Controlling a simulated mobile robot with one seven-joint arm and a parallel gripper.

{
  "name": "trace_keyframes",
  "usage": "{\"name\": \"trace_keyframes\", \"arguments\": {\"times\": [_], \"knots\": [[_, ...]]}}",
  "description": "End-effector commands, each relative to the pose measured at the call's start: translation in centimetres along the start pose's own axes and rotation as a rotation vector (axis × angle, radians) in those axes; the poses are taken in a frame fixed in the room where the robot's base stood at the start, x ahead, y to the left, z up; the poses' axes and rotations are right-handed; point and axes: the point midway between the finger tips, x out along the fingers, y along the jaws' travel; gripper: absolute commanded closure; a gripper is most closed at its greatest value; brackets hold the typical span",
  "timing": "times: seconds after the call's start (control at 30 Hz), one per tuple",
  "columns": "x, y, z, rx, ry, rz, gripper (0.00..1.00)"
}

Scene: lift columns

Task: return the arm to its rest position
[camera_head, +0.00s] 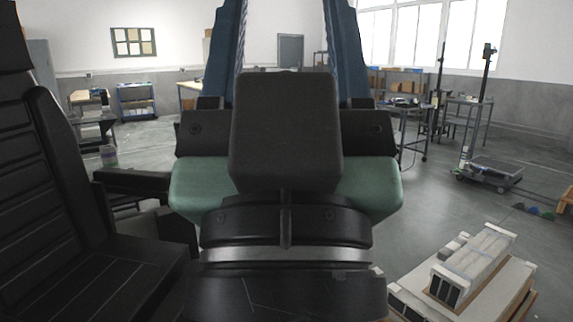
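My gripper does not show in the head view, and no fingertips can be made out. Large black and green machine parts fill the middle of the view close to the camera, and a dark ribbed part fills the left side. I cannot tell from this one picture which of these belong to my arm or how it is posed. They hide the floor straight ahead.
Long white pieces (474,259) lie on a low wooden platform (510,292) at the lower right. A wheeled cart (490,170) stands farther right. A blue shelf unit (136,101) and a table (188,88) stand at the back left. Grey floor (440,205) is open at right.

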Motion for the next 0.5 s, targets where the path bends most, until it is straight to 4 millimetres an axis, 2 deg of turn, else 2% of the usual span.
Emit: {"name": "trace_keyframes", "arguments": {"times": [0.03,0.2,0.33,0.5], "knots": [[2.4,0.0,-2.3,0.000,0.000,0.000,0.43],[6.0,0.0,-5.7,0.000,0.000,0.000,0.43],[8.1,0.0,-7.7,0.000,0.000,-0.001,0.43],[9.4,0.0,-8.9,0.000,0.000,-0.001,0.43]]}}
